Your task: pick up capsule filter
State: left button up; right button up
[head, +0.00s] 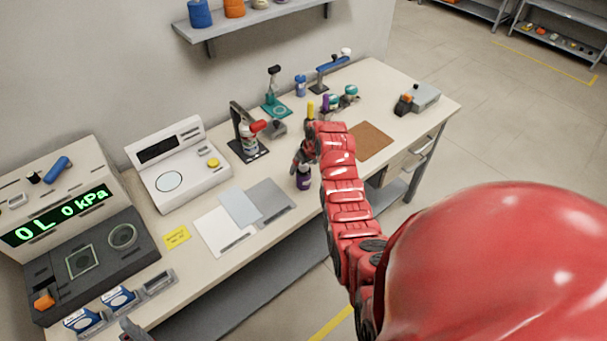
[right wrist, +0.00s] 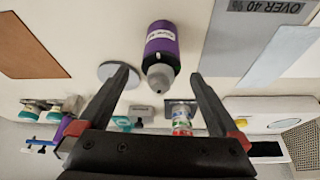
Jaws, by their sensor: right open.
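A purple cylinder with a white label and grey tip, which looks like the capsule filter, stands on the table in the head view (head: 303,182). It also shows in the right wrist view (right wrist: 162,42), just beyond and between the finger ends. My right gripper (head: 304,154) is open and empty, close above the cylinder; its two dark fingers (right wrist: 160,76) are spread apart in the right wrist view. The cylinder's upper part is partly hidden by the gripper in the head view. A grey part at the bottom edge may be my left gripper (head: 133,328); its jaws cannot be made out.
Grey and white sheets (head: 222,232) lie left of the cylinder. A brown mat (head: 373,141) lies to its right. A stand (head: 238,130) with a red-capped bottle and several small items are behind. A white instrument (head: 178,165) and a display unit (head: 60,220) stand left.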

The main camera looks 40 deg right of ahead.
jog(key=shift+x, duration=1.1)
grip_shut()
